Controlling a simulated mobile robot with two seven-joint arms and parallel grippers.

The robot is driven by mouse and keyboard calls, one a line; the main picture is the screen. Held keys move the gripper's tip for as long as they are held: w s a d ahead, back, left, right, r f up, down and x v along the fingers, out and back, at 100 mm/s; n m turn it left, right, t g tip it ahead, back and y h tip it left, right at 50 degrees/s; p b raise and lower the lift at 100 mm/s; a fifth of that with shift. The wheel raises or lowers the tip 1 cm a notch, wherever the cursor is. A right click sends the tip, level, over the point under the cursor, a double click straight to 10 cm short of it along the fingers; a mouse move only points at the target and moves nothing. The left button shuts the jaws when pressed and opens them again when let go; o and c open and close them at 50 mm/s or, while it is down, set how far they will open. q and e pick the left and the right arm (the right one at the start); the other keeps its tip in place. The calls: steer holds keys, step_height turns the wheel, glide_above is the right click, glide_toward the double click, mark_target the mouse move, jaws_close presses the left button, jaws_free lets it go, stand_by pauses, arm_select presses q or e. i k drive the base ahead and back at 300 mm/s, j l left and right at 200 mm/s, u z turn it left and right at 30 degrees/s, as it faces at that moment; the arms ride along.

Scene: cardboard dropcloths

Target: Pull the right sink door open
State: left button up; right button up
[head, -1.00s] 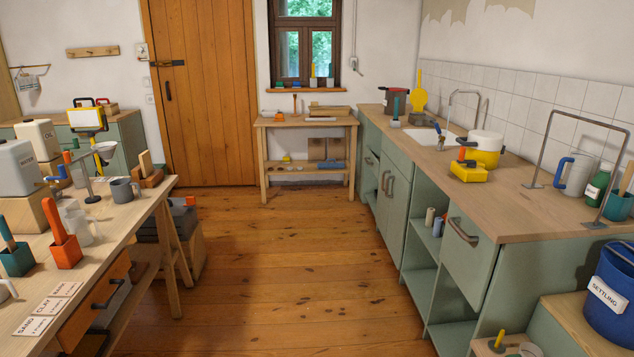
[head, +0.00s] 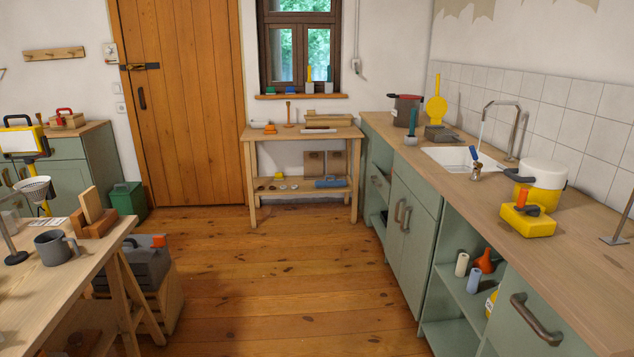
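The sink cabinet stands in the counter row on the right, below the white sink basin (head: 447,157). Its two green doors appear shut, with upright handles side by side near their meeting edge. The right sink door (head: 419,235) is the nearer one, with its handle (head: 407,219). The left sink door (head: 394,195) is the farther one, with its handle (head: 398,209). I see the doors at a steep angle. Neither of my grippers is in view.
Open shelves (head: 455,292) with bottles and rolls adjoin the right door on the near side, followed by a drawer front with a dark handle (head: 536,319). The wooden floor (head: 290,270) before the cabinets is clear. A workbench (head: 85,285) stands left, a small table (head: 250,150) at the back.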

mark_target(421, 231)
steer(key=i, duration=1.4)
steer(key=i+z, duration=0.15)
steer(key=i, duration=0.5)
steer(key=i+j+z, duration=0.15)
steer(key=i, duration=0.55)
steer(key=i+j+z, duration=0.1)
steer(key=i+z, duration=0.35)
steer(key=i, duration=0.55)
